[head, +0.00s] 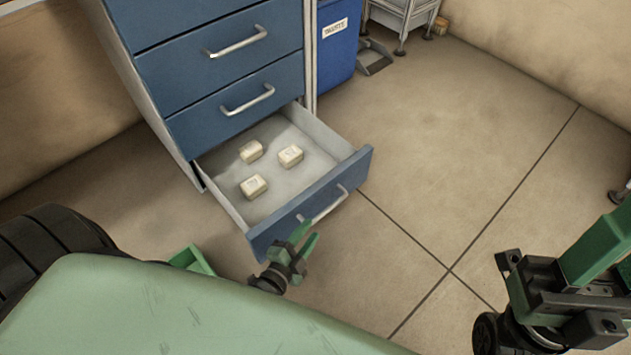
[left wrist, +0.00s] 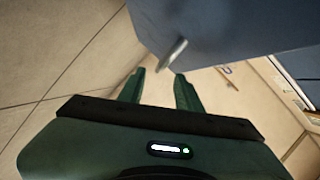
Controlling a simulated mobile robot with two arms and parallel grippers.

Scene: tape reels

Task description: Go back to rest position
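My left gripper (head: 309,235) is just in front of the open bottom drawer (head: 262,234) of a blue cabinet, close to the drawer's metal handle (head: 326,205). Its two green fingers are apart with nothing between them. In the left wrist view the open fingers (left wrist: 160,80) point toward the handle (left wrist: 173,54), which shows just beyond the tips and appears free of them. My right arm (head: 560,300) comes in at the lower right. Its fingers cannot be made out.
The drawer holds three small pale boxes, at the back (head: 251,152), right (head: 291,156) and front (head: 254,187). A blue bin (head: 337,50) stands beside the cabinet. The tiled floor (head: 440,170) right of the drawer is clear.

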